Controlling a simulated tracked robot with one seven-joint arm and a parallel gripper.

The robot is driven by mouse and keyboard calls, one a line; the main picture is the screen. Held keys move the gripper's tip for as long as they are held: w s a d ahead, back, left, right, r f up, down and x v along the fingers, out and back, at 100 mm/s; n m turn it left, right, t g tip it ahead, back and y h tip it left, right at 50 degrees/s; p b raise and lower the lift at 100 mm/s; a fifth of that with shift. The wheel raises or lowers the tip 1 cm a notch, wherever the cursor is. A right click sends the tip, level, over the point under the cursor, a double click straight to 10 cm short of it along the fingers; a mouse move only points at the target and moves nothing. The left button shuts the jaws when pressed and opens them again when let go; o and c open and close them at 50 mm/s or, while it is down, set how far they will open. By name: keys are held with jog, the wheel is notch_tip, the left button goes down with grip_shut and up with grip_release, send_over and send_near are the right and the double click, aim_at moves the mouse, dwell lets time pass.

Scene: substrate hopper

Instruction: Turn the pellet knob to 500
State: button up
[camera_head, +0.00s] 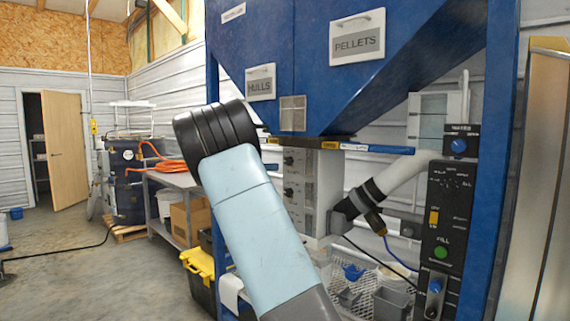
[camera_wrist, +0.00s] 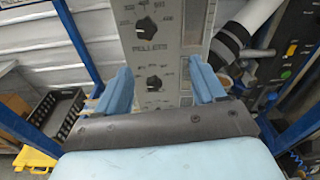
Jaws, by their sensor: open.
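A grey control panel (camera_wrist: 175,50) fills the middle of the wrist view, with dark pointer knobs stacked on it. The upper knob (camera_wrist: 146,26) has the word PELLETS just below it. A lower knob (camera_wrist: 154,84) sits under that word. I cannot tell for certain which knob the word names, and the dial numbers are too blurred to read. My gripper (camera_wrist: 160,66) is open and empty, its blue fingers either side of the panel in the picture, apart from the knobs. In the head view the panel (camera_head: 299,190) is partly behind my arm, and my gripper is hidden.
A white pipe with a black collar (camera_wrist: 228,45) runs close to the panel's right. A black control box (camera_head: 447,220) with a blue knob and green button stands right. Blue hopper posts (camera_head: 494,160) frame the space. A black and yellow bin (camera_head: 200,268) lies low left.

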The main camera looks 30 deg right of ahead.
aim_at(286, 161)
jog(key=shift+n+t+h, duration=0.3)
jog(key=shift+n+h, duration=0.1)
jog(key=shift+n, duration=0.2)
jog(key=x, duration=0.4)
jog(key=w+x, duration=0.1)
jog(key=x, duration=0.3)
jog(key=w+x, duration=0.1)
jog(key=x, duration=0.4)
jog(key=shift+a+r, duration=0.15)
jog(key=shift+a, duration=0.1)
jog(key=shift+c, duration=0.3)
jog(key=c, duration=1)
